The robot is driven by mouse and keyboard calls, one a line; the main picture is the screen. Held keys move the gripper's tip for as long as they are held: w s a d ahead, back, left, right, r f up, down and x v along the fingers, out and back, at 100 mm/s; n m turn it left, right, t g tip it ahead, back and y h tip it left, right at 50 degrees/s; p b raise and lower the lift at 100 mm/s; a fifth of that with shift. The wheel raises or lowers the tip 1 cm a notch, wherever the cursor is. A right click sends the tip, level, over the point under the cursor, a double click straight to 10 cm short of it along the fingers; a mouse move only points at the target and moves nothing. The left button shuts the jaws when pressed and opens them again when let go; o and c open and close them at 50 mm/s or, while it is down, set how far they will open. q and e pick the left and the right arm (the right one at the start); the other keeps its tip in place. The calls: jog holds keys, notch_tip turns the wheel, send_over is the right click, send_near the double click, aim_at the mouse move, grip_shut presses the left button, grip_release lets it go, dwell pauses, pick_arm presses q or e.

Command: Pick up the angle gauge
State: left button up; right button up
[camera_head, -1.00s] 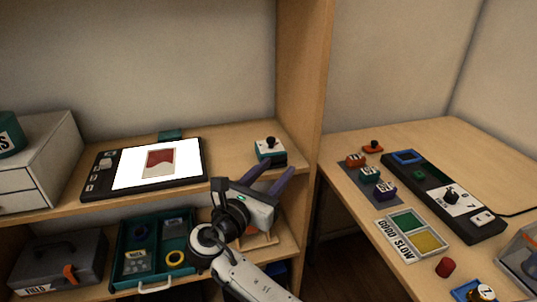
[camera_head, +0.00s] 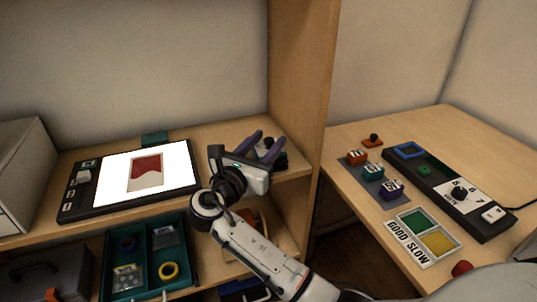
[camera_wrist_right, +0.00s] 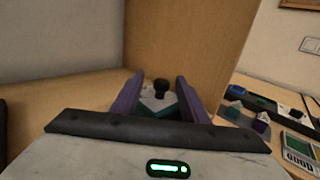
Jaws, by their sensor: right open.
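A small teal and white box with a black knob on top, which I take to be the angle gauge, stands at the right end of the upper shelf. In the head view the gauge (camera_head: 280,160) is partly hidden behind my right gripper (camera_head: 268,138). In the right wrist view the gauge (camera_wrist_right: 158,103) shows between the two purple fingers of my right gripper (camera_wrist_right: 160,78). The fingers are open and point toward it, one on each side. I cannot tell whether they touch it. My left gripper is not in view.
A wooden upright (camera_head: 300,100) stands just right of the gauge. A tablet (camera_head: 85,190) lies left on the same shelf. A teal tray (camera_head: 190,268) sits on the shelf below. The side table (camera_head: 470,125) holds small coloured blocks and a black panel (camera_head: 480,225).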

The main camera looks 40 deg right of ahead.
jog(key=x, duration=0.5)
jog(key=shift+s+f+b, duration=0.1)
jog(key=shift+b, duration=0.2)
grip_shut()
